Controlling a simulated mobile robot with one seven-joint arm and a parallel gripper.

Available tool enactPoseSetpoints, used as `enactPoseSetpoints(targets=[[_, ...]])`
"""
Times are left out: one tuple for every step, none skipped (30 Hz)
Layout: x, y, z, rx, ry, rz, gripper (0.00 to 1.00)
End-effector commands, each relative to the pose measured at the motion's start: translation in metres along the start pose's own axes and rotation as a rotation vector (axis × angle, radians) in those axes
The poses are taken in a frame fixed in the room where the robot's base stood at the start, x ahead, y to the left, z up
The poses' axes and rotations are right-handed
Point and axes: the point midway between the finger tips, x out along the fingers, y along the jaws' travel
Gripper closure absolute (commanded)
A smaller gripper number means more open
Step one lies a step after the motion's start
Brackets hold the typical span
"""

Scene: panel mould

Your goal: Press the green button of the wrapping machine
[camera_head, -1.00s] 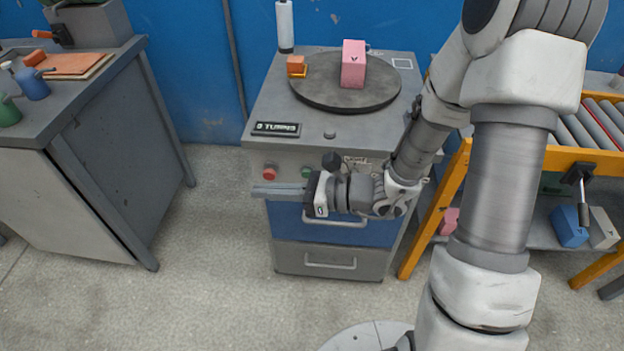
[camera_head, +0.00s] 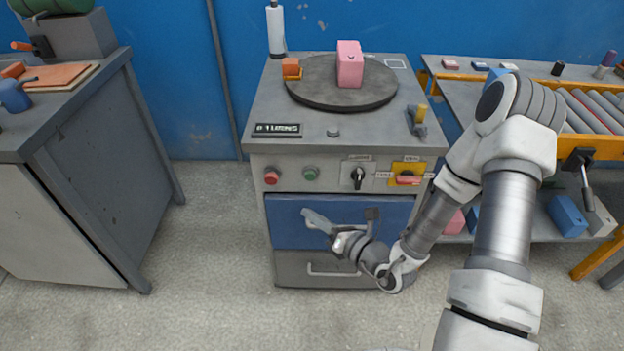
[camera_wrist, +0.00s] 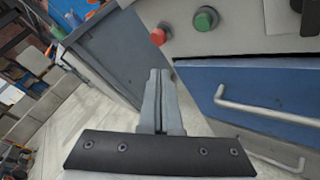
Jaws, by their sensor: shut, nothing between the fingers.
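The wrapping machine (camera_head: 290,165) is a grey cabinet with a round turntable (camera_head: 325,98) on top. Its green button (camera_head: 311,173) is on the front panel, right of a red button (camera_head: 271,175). In the wrist view the green button (camera_wrist: 206,18) is near the top, with the red button (camera_wrist: 158,37) to its left. My gripper (camera_head: 308,216) is in front of the blue drawer, below the green button and apart from it. In the wrist view its fingers (camera_wrist: 160,80) are closed together and empty.
A pink box (camera_head: 349,65) and a small orange block (camera_head: 291,67) sit on the turntable. A black selector knob (camera_head: 358,178) and a red-handled switch on a yellow plate (camera_head: 406,170) are right of the green button. A workbench (camera_head: 100,170) stands at left; floor between is clear.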

Motion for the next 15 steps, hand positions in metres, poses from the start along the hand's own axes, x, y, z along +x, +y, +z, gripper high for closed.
enactPoseSetpoints(targets=[[0.0,0.0,0.0,0.0,0.0,0.0,1.0],[0.0,0.0,0.0,0.0,0.0,0.0,1.0],[0.0,0.0,0.0,-0.001,0.0,0.001,1.0],[0.0,0.0,0.0,-0.001,0.0,0.001,1.0],[0.0,0.0,0.0,-0.001,0.0,0.001,1.0],[0.0,0.0,0.0,-0.001,0.0,0.001,1.0],[0.0,0.0,0.001,-0.001,0.0,0.001,1.0],[0.001,0.0,0.001,-0.002,0.0,0.002,1.0],[0.001,0.0,0.001,-0.002,0.0,0.002,1.0],[0.002,-0.001,0.002,-0.003,0.0,0.002,1.0],[0.004,-0.002,0.003,-0.003,-0.001,0.003,1.0],[0.006,-0.004,0.005,-0.004,-0.001,0.003,1.0],[0.008,-0.005,0.006,-0.004,-0.002,0.003,1.0],[0.01,-0.007,0.008,-0.004,-0.001,0.003,1.0],[0.014,-0.009,0.01,-0.005,-0.001,0.003,1.0]])
